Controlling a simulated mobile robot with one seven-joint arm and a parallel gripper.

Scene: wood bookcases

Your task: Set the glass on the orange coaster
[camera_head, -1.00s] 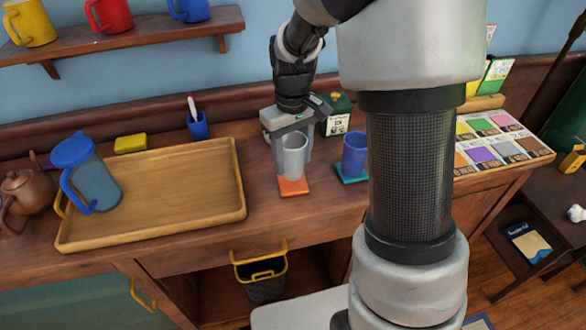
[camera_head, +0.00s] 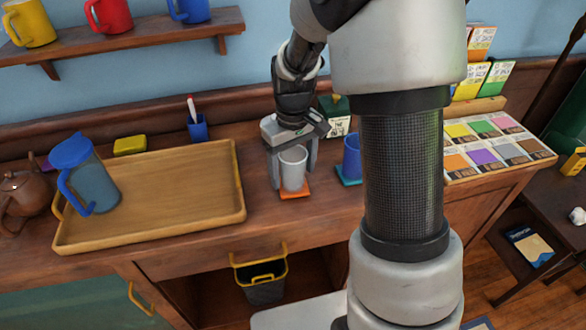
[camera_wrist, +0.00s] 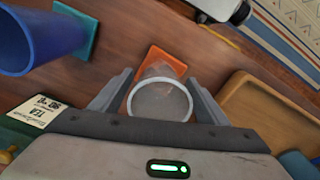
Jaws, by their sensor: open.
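The clear grey glass (camera_head: 293,168) stands upright on the orange coaster (camera_head: 294,194), at the front of the wooden counter. In the wrist view the glass (camera_wrist: 159,101) shows from above, with part of the orange coaster (camera_wrist: 163,58) visible beyond it. My gripper (camera_head: 293,178) is open, with one finger on each side of the glass. In the wrist view a small gap shows between the glass and the fingers, clearest on the right. The glass hides much of the coaster.
A wooden tray (camera_head: 160,226) with a blue-lidded pitcher (camera_head: 92,183) lies to the left. A blue cup (camera_head: 352,157) on a teal coaster (camera_head: 349,181) stands close on the right. A tea box (camera_head: 339,125) is behind. The counter's front edge is near the coaster.

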